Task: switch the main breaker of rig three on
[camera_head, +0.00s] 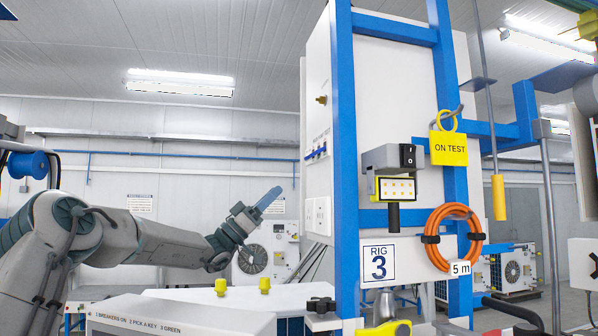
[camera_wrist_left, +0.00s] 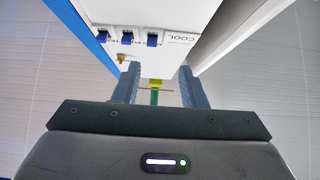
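Rig three (camera_head: 345,200) is a blue-framed white cabinet with a "RIG 3" sign (camera_head: 378,263). On its left side face is a row of small blue breaker switches (camera_head: 316,153). In the left wrist view, three blue breakers (camera_wrist_left: 127,38) show at the top, near a label reading "COOL". I cannot tell which is the main breaker or which way its lever sits. My left gripper (camera_head: 270,197) is raised left of that face, below breaker height and apart from it. In the left wrist view its fingers (camera_wrist_left: 160,76) are spread with nothing held. My right gripper is out of view.
A brass fitting (camera_head: 321,99) sticks out above the breakers, and white sockets (camera_head: 318,216) sit below. An "ON TEST" tag (camera_head: 449,148) and an orange hose coil (camera_head: 453,238) hang on the front. A console (camera_head: 180,316) with yellow knobs stands below my left arm.

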